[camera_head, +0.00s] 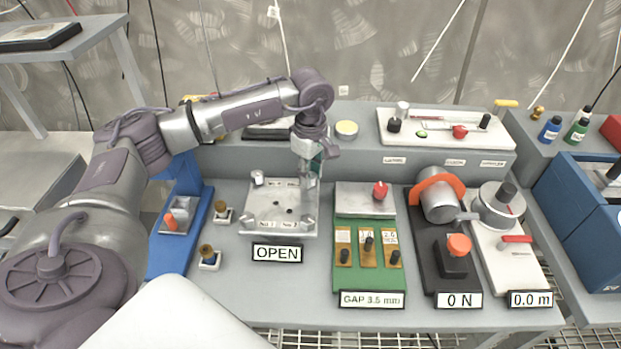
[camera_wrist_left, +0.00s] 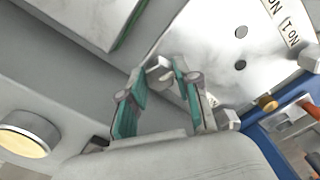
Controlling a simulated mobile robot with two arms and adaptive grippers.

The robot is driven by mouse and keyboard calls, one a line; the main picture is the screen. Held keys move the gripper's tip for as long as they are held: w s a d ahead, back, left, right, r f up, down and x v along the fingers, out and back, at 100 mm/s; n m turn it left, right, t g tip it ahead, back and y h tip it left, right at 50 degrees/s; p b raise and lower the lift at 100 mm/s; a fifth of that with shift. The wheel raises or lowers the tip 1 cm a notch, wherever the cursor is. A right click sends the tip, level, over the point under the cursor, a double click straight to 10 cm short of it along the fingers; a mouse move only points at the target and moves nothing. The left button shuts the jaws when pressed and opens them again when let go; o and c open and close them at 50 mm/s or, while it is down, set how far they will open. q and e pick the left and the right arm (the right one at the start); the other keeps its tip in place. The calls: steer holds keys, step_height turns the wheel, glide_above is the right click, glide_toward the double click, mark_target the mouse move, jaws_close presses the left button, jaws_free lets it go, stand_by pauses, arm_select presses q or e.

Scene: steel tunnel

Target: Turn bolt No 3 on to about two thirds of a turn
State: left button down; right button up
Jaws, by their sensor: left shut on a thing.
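A bright metal plate (camera_head: 266,205) lies on the grey bench behind a sign reading OPEN (camera_head: 277,254). It also shows in the left wrist view (camera_wrist_left: 205,38), with two dark holes. My left gripper (camera_head: 308,182) points down at the plate's far right corner. In the left wrist view its green-padded fingers (camera_wrist_left: 166,75) are shut on a pale bolt head (camera_wrist_left: 158,69). A bolt (camera_head: 258,178) stands at the far left corner. Labels No 1 and No 2 show near the front; the gripped bolt's number is hidden. My right gripper is out of view.
Right of the plate stands a green gauge board (camera_head: 371,279) with a sign reading GAP 3.5 mm. Beyond it are an orange-banded cylinder (camera_head: 438,196) and a white winch base (camera_head: 516,265). A blue stand (camera_head: 172,257) is at left; brass-topped pieces (camera_head: 209,255) stand nearby.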

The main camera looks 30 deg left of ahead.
arm_select(q)
steer(key=m+b, duration=0.1)
steer(key=m, duration=0.2)
steer(key=shift+f+m+b, duration=0.1)
steer(key=shift+m+b, duration=0.2)
steer(key=shift+b, duration=0.1)
steer(key=shift+m+b, duration=0.7)
steer(key=shift+m, duration=1.1)
steer(key=c, duration=0.8)
jaws_free()
step_height(320, 180, up, 12)
steer(key=shift+r, duration=0.15)
